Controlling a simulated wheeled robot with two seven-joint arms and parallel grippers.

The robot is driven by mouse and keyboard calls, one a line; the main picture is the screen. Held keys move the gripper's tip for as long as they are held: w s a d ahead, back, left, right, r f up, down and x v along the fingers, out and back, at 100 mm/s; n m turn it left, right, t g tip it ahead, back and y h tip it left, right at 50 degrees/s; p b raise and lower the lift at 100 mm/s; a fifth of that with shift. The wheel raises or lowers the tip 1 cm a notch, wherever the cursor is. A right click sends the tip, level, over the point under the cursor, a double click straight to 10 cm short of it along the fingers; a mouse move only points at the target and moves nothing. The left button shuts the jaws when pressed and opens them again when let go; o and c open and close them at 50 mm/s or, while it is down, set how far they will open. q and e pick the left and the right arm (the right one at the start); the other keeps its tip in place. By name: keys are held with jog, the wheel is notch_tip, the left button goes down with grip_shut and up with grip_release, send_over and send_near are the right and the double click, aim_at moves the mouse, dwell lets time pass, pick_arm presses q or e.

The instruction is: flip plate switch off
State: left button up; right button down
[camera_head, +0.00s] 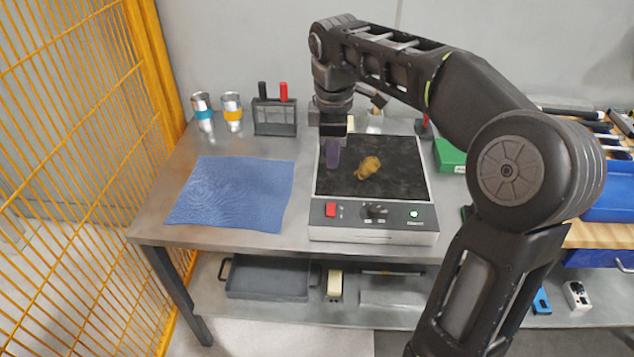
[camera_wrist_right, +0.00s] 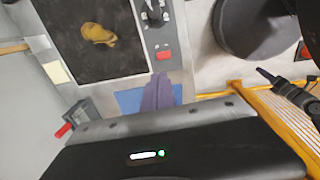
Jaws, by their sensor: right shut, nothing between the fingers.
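The hot plate has a black top (camera_head: 400,162) and a pale front panel (camera_head: 350,233). Its red switch (camera_head: 331,210) sits at the panel's left, with a dark knob (camera_head: 375,211) in the middle and a lit green light (camera_head: 414,214) at the right. My right gripper (camera_head: 332,156), with purple fingers, is shut and empty over the top's left part, behind the switch in the picture. In the right wrist view, the shut fingers (camera_wrist_right: 158,92) show close to the red switch (camera_wrist_right: 165,56), with a gap in the picture. The switch's tilt is too small to tell. My left gripper is not in view.
A yellow-brown lump (camera_head: 368,167) lies on the black top. A blue cloth (camera_head: 231,193) lies left of the plate. Two cups (camera_head: 232,108) and a rack (camera_head: 275,118) stand behind. A green box (camera_head: 449,155) is to the right. A yellow mesh fence (camera_head: 75,150) borders the left.

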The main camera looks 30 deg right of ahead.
send_near(331, 206)
jog(key=f, duration=0.6)
jog(key=shift+w+d+f, duration=0.25)
jog(key=shift+w+f, duration=0.15)
dwell(0.4)
